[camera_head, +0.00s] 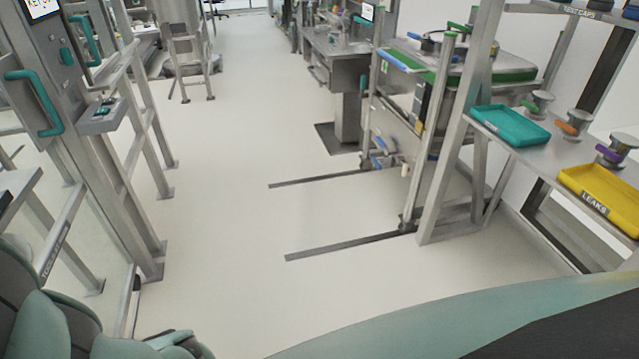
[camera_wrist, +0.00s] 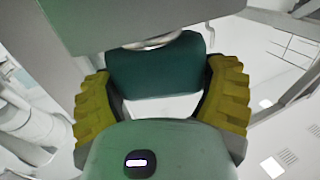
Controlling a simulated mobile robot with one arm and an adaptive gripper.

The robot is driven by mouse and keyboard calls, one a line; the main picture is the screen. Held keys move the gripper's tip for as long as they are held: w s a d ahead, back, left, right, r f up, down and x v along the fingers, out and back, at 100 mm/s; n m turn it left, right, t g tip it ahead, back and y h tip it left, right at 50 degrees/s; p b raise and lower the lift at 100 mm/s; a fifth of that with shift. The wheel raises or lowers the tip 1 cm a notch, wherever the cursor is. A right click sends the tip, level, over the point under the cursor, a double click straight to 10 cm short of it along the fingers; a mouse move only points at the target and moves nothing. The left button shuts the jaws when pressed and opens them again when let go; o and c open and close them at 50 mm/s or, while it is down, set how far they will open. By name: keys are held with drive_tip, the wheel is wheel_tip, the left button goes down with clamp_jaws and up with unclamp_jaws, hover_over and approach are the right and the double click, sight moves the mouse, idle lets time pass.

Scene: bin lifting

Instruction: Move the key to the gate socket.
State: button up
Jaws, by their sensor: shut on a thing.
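In the wrist view my gripper (camera_wrist: 160,88) has its yellow pads on either side of a dark teal piece (camera_wrist: 155,68), and it is shut on this piece. A grey block (camera_wrist: 120,22) fills the top of the view, close beyond it. I cannot tell whether the teal piece is the key. A grey post at the left carries teal handles (camera_head: 38,102) and a small grey box (camera_head: 104,116). I cannot tell for sure which part is the gate socket.
A shelf frame at the right holds a teal tray (camera_head: 510,125) and a yellow tray (camera_head: 603,196) marked LEAKS. A metal workbench (camera_head: 338,62) stands farther back. Dark floor strips (camera_head: 345,246) lie in the middle. The pale floor (camera_head: 215,200) between is clear.

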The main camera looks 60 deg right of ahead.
drive_tip(key=o, duration=1.1)
drive_tip(key=shift+o, duration=0.2)
drive_tip(key=shift+r, duration=0.1)
drive_tip(key=shift+w+r+p, duration=0.1)
drive_tip(key=shift+r+p, duration=3.5)
drive_tip(key=shift+r, duration=0.9)
